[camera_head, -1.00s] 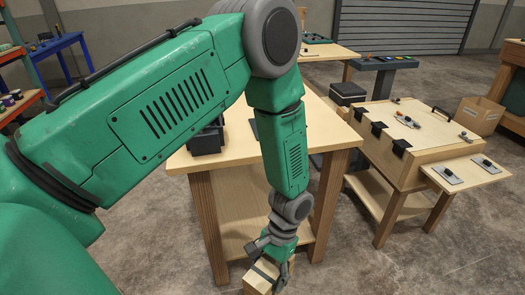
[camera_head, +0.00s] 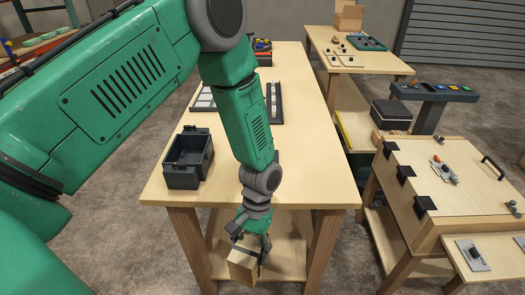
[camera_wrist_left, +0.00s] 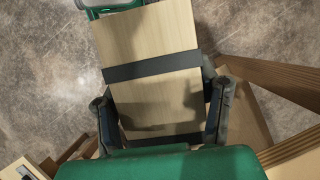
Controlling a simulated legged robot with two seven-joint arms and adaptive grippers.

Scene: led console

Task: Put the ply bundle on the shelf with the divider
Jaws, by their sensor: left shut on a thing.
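The ply bundle (camera_head: 242,269) is a pale wooden block with a dark strap around it. My left gripper (camera_head: 248,248) is shut on it and holds it low, in front of the near end of the wooden bench. In the left wrist view the bundle (camera_wrist_left: 150,42) lies between the two dark fingers, with the strap across its face. A lower shelf (camera_head: 285,240) shows under the bench top, behind the gripper and bundle. The bundle appears in front of this shelf; I cannot tell whether they touch. No divider can be made out. My right gripper is not in view.
The bench top (camera_head: 300,165) carries a dark open bin (camera_head: 188,158) near its front left. Bench legs (camera_head: 322,245) stand on both sides of the shelf opening. A wooden console (camera_head: 450,190) stands to the right. Concrete floor lies around.

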